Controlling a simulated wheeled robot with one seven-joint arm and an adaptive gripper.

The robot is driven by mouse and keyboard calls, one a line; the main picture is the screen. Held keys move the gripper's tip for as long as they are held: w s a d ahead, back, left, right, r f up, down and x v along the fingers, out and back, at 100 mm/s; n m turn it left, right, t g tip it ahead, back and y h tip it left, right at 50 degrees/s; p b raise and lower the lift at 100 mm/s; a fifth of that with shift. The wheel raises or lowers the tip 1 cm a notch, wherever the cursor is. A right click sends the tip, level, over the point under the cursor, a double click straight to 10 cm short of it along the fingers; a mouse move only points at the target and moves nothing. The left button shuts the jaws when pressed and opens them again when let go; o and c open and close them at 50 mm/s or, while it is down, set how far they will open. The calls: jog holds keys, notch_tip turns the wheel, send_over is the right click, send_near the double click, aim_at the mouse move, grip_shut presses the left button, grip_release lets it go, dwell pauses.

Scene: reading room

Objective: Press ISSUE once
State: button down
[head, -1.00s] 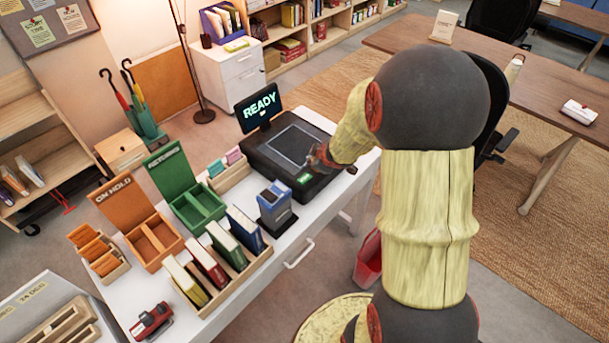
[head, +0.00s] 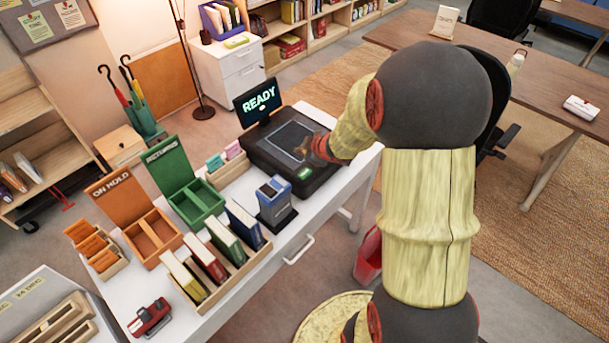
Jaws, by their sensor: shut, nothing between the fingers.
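The black checkout station (head: 258,158) stands at the far end of the white counter. Its small screen (head: 258,103) reads "READY". A small green button (head: 304,173) is on the station's front edge; its lettering is too small to read. My gripper (head: 303,150) is shut and empty, over the right part of the station's dark flat pad (head: 285,142). It is beyond the green button in the picture and apart from it. I cannot tell whether the fingertips touch the pad. My arm hides the station's right rear part.
A blue-grey device (head: 274,200) stands on the counter just left of the station. Nearby are a book rack (head: 238,275), a green returns tray (head: 195,203), an orange on-hold tray (head: 155,238) and a red stapler-like object (head: 150,317). A red bin (head: 368,258) stands beside the counter.

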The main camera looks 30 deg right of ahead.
jog(key=b, duration=0.6)
send_over(303, 174)
notch_tip(303, 174, down, 6)
jog(key=shift+f, duration=0.15)
jog(key=shift+w+f+b, duration=0.1)
jog(key=shift+f+b, duration=0.2)
jog(key=shift+f, duration=0.2)
jog(key=shift+f, duration=0.1)
dwell(0.5)
jog(key=shift+f, duration=0.35)
jog(key=shift+f+b, duration=0.5)
jog(key=shift+b, duration=0.05)
dwell(0.8)
jog(key=shift+r, duration=0.15)
jog(key=shift+r+p, duration=0.8)
jog(key=shift+p, duration=0.2)
